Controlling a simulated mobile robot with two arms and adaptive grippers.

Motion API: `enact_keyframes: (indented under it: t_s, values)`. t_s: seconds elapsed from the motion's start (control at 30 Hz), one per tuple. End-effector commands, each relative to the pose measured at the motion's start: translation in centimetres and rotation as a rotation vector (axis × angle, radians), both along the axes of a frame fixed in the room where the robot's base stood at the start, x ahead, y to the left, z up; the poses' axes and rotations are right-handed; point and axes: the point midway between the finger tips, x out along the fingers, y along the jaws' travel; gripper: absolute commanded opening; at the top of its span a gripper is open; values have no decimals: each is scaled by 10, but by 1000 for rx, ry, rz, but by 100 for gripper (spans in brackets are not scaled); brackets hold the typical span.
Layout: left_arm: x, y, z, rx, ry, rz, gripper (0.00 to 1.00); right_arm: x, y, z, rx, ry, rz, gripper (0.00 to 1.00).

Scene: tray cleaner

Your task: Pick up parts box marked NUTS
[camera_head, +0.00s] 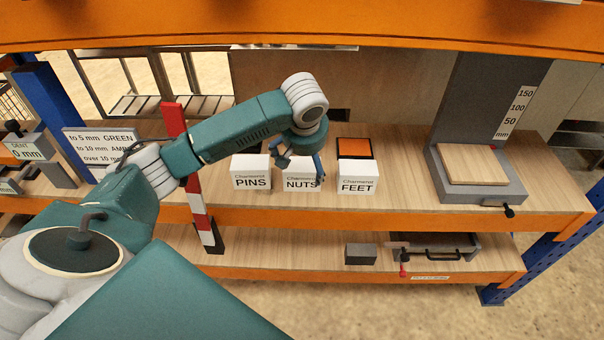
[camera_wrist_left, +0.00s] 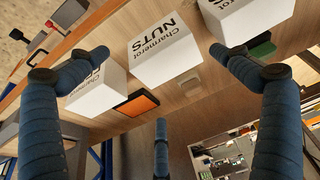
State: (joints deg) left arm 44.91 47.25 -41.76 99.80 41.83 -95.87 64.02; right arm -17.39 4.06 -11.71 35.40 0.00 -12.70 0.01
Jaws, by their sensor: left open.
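The white parts box marked NUTS (camera_head: 301,185) stands on the upper shelf between two like boxes. In the left wrist view the NUTS box (camera_wrist_left: 163,52) lies between and beyond my spread fingers, its lettering upside down. In the left wrist view my left gripper (camera_wrist_left: 155,66) shows three blue fingers set wide apart. Whether any finger touches the box I cannot tell. My right gripper is not in view.
The PINS box (camera_head: 251,172) is close on the left and the FEET box (camera_head: 357,177) close on the right, with narrow gaps. A red-and-white post (camera_head: 189,178) stands left. A grey gauge stand (camera_head: 470,125) is right. An orange beam (camera_head: 300,32) crosses above.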

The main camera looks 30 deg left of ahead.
Motion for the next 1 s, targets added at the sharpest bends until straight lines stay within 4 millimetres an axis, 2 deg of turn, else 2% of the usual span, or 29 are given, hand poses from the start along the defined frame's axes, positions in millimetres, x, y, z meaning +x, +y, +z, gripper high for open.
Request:
enact_keyframes:
  t_s: [0.07, 0.3, 0.57, 0.7, 0.8, 1.0]
  values:
    - [3, 6, -3, 0, 2, 20, 100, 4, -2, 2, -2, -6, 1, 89]
    - [15, 14, -36, -1, 3, 23, 100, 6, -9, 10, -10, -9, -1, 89]
    - [19, 19, -56, 0, 1, 21, 100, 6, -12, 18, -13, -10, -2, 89]
    - [22, 25, -77, 0, 2, 21, 100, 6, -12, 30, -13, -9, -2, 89]
    - [27, 27, -90, -1, 0, 20, 100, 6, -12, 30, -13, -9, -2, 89]
    - [30, 28, -97, -1, -2, 18, 100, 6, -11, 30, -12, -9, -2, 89]
